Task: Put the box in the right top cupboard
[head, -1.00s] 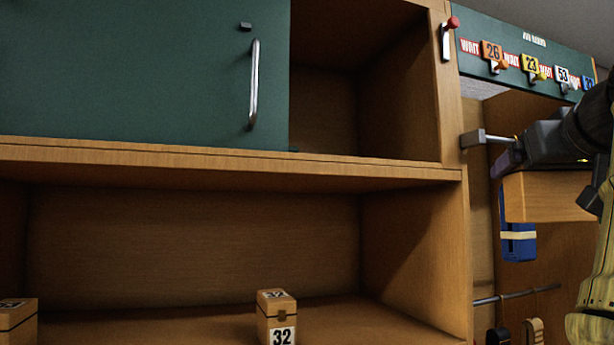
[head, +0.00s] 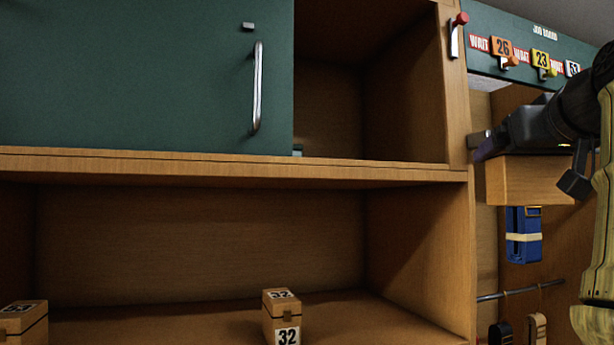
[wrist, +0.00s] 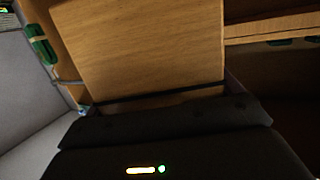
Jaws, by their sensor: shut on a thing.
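My gripper (head: 503,140) is at the right of the head view, beside the cupboard's right upright. It is shut on a plain wooden box (head: 532,182) that hangs below the dark jaws. In the wrist view the box (wrist: 140,45) fills the upper middle, with a dark line along its near edge. The right top cupboard (head: 405,100) is an open, empty-looking wooden compartment; its inside is in shadow. A green door (head: 140,80) with a metal handle covers the left part of the top row. The held box is outside the cupboard, to its right.
A box marked 32 (head: 282,318) stands on the lower shelf, another box (head: 24,322) at far left. A red-knobbed lever (head: 455,35) is on the upright. A numbered tag board (head: 530,45), a blue strap bundle (head: 523,235) and a rail (head: 520,290) are at right.

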